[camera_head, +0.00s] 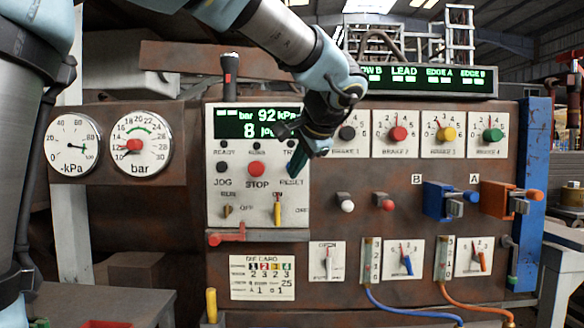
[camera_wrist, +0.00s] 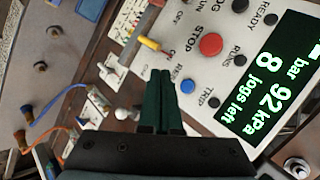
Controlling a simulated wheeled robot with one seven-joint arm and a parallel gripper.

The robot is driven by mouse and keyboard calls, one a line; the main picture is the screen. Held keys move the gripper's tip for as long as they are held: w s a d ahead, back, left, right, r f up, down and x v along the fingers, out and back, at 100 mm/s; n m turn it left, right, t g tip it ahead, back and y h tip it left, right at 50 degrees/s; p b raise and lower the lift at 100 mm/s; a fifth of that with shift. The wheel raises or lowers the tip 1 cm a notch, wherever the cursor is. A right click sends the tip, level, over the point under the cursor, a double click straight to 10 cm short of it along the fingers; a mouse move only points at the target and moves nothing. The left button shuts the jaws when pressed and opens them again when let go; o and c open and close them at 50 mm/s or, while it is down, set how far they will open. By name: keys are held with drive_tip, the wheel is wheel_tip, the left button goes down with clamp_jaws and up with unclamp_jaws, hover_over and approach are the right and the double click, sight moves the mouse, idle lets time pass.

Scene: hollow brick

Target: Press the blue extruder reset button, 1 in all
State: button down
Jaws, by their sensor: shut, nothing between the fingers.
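The blue reset button (camera_wrist: 187,87) shows in the wrist view on the pale control panel, close to the RESET label and the red STOP button (camera_wrist: 210,44). My gripper (camera_wrist: 160,73) is shut and empty. Its dark green fingers show just left of the blue button in that view, and I cannot tell how far they stand off the panel. In the head view my gripper (camera_head: 294,172) is in front of the panel just above the RESET label and hides the blue button. The red STOP button (camera_head: 256,168) is to its left there.
The green display (camera_head: 243,122) reads 92 kPa and 8 jogs left. A black JOG button (camera_head: 222,168) and a yellow lever (camera_head: 277,209) are on the same panel. Coloured brake knobs (camera_head: 398,134) lie to the right. A red-and-black torch (camera_head: 230,75) stands above the panel.

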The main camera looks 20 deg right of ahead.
drive_tip(key=w+d+p, duration=0.2)
drive_tip(key=w+d, duration=0.1)
drive_tip(key=w, duration=0.4)
drive_tip(key=shift+w+d, duration=0.15)
drive_tip(key=shift+d, duration=0.05)
idle(1.9)
drive_tip(key=shift+w+d, duration=0.15)
drive_tip(key=shift+w, duration=0.2)
drive_tip(key=shift+w+d, duration=0.2)
drive_tip(key=shift+w, duration=0.2)
idle(0.7)
drive_tip(key=shift+s, duration=0.1)
drive_tip(key=shift+s+a, duration=0.4)
drive_tip(key=shift+s, duration=0.25)
drive_tip(key=shift+s+b, duration=0.1)
drive_tip(key=shift+b, duration=0.2)
drive_tip(key=shift+s+a+b, duration=0.35)
drive_tip(key=shift+s, duration=0.4)
drive_tip(key=shift+s+a+b, duration=0.35)
drive_tip(key=shift+s+b, duration=0.05)
drive_tip(key=shift+s, duration=0.3)
drive_tip(key=shift+s+a+b, duration=0.35)
drive_tip(key=shift+s, duration=0.4)
